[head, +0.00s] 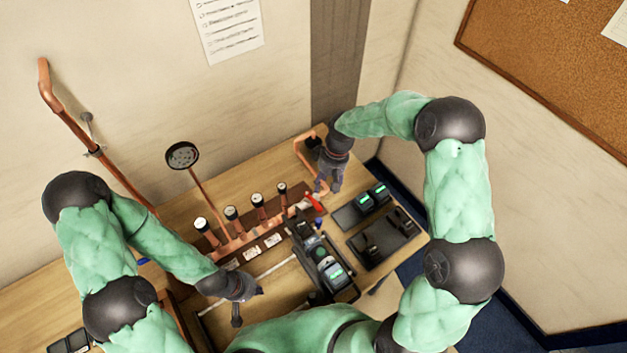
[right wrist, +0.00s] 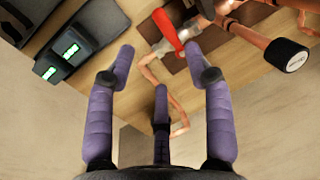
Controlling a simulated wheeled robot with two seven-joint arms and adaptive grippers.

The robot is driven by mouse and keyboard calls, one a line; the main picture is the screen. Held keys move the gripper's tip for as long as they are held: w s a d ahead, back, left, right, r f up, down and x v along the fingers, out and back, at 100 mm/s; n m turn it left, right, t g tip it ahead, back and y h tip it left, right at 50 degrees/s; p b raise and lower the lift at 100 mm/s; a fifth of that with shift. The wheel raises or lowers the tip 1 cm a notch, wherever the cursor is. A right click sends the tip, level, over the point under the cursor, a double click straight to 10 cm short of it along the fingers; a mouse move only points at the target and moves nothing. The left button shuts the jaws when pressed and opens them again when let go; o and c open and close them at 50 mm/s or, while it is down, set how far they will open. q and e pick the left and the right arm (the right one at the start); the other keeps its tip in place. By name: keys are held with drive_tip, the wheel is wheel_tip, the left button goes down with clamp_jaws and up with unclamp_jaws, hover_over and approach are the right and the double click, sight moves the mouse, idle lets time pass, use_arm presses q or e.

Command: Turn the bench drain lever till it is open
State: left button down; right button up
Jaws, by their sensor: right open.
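The drain lever is a red handle (right wrist: 167,29) on a silver valve body at the end of the copper manifold (right wrist: 232,27). In the head view the red lever (head: 315,203) shows small near the manifold's right end. My right gripper (right wrist: 158,60) is open and empty. Its fingertips are apart and point toward the valve, with the lever just beyond them; contact cannot be judged. In the head view the right gripper (head: 326,188) is just above and right of the lever. My left gripper (head: 248,304) has spread fingers and looks empty, over the front of the bench.
The manifold's several capped upright stubs (head: 231,213) stand left of the lever. A copper pipe loop (right wrist: 178,125) is beneath my right fingers. Black trays with green-lit devices (head: 366,203) lie right. A black device (head: 331,272) stands front centre. A shower head (head: 182,155) rises at the back.

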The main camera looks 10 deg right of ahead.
sight(314, 201)
use_arm(q)
drive_tip(key=shift+w+r, duration=0.1)
drive_tip(key=shift+r, duration=0.15)
drive_tip(key=shift+s+r+p, duration=0.2)
drive_tip(key=shift+r+p, duration=0.6)
drive_tip(key=shift+p, duration=0.1)
use_arm(e)
wheel_tip(314, 201, down, 10)
drive_tip(key=a, duration=0.2)
drive_tip(key=shift+s, duration=0.45)
drive_tip(key=shift+c, duration=0.2)
clamp_jaws()
